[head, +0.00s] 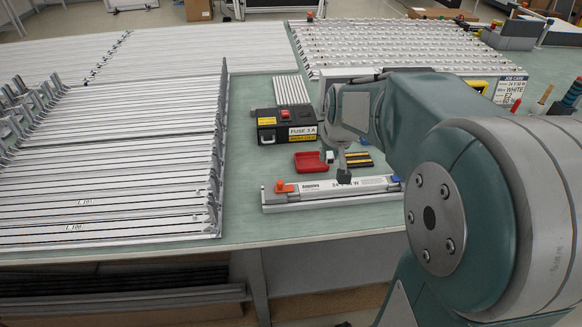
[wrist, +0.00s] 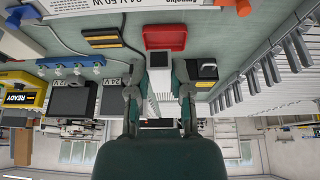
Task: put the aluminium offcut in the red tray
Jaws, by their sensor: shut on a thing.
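The red tray (head: 311,161) lies on the green bench, behind the long white light bar and in front of the black fuse box. In the wrist view the red tray (wrist: 165,37) shows near the top, just beyond my fingertips. My gripper (wrist: 159,74) is shut on a pale block, the aluminium offcut (wrist: 157,59), which sits between the two fingers. In the head view my gripper (head: 342,168) points down to the right of the tray, partly hidden by my wrist. A small pale piece (head: 329,157) shows beside it; I cannot tell whether this is the held offcut.
The white light bar (head: 330,190) with orange and blue ends lies in front of the tray. The fuse box (head: 287,126) stands behind it. Black-and-yellow strips (head: 358,160) lie to the right. Racked white profiles (head: 110,160) fill the left. Bare bench shows left of the tray.

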